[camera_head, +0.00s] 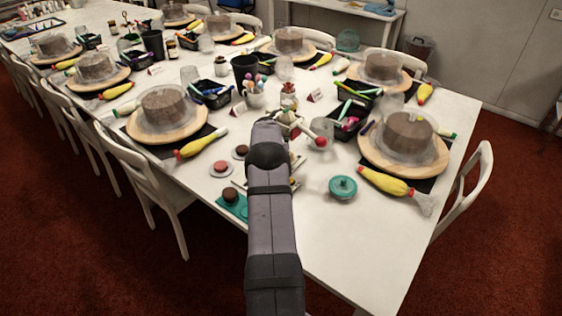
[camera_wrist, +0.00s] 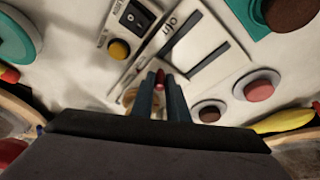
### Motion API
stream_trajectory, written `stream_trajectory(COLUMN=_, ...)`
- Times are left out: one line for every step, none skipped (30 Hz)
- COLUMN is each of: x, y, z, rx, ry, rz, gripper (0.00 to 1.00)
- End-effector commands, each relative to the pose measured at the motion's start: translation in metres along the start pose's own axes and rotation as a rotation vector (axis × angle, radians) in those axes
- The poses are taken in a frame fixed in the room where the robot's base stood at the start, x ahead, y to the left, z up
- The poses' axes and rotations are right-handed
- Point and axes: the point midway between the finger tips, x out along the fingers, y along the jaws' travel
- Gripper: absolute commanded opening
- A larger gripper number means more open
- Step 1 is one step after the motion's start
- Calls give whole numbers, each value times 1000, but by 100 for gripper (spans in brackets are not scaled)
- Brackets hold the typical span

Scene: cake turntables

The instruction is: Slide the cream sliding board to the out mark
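In the wrist view a cream board (camera_wrist: 194,50) lies on the white table, with two dark strips and lettering that I cannot read surely. I cannot tell which of its parts slides, or which mark is the out mark. My gripper (camera_wrist: 160,84) is over the board's near end, its two dark fingers pointing at it. A small red knob (camera_wrist: 160,78) shows between the fingertips; I cannot tell whether they touch it. In the head view my arm hides the gripper and most of the cream board (camera_head: 252,185).
Beside the board are a black switch (camera_wrist: 134,15), a yellow button (camera_wrist: 119,50) and a pink round piece on a white plate (camera_wrist: 258,90). A teal lidded dish (camera_head: 343,187) stands right of my arm. Cake turntables (camera_head: 375,150) and piping bags flank it. The table's front right is clear.

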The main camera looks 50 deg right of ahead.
Motion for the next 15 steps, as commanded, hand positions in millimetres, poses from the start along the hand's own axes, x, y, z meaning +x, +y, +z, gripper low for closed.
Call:
stream_trajectory(x=0, y=0, z=0, rx=0, ry=0, rz=0, gripper=0)
stream_trajectory(x=0, y=0, z=0, rx=0, ry=0, rz=0, gripper=0)
stream_trajectory(x=0, y=0, z=0, rx=0, ry=0, rz=0, gripper=0)
stream_trajectory(x=0, y=0, z=0, rx=0, ry=-1, rz=0, gripper=0)
stream_trajectory(x=0, y=0, z=0, rx=0, ry=-1, rz=0, gripper=0)
stream_trajectory(x=0, y=0, z=0, rx=0, ry=-1, rz=0, gripper=0)
stream_trajectory(x=0, y=0, z=0, rx=0, ry=-1, rz=0, gripper=0)
stream_trajectory(x=0, y=0, z=1, rx=0, ry=-1, rz=0, gripper=0)
stream_trajectory(x=-1, y=-1, z=2, rx=0, ry=-1, rz=0, gripper=0)
stream_trajectory(x=-1, y=-1, z=2, rx=0, ry=-2, rz=0, gripper=0)
stream_trajectory(x=-1, y=-2, z=3, rx=0, ry=-3, rz=1, gripper=0)
stream_trajectory(x=-2, y=-3, z=5, rx=0, ry=-4, rz=1, gripper=0)
stream_trajectory(x=-2, y=-4, z=6, rx=0, ry=-3, rz=1, gripper=0)
stream_trajectory(x=-3, y=-5, z=7, rx=0, ry=-3, rz=1, gripper=0)
stream_trajectory(x=-4, y=-6, z=9, rx=-1, ry=-3, rz=1, gripper=0)
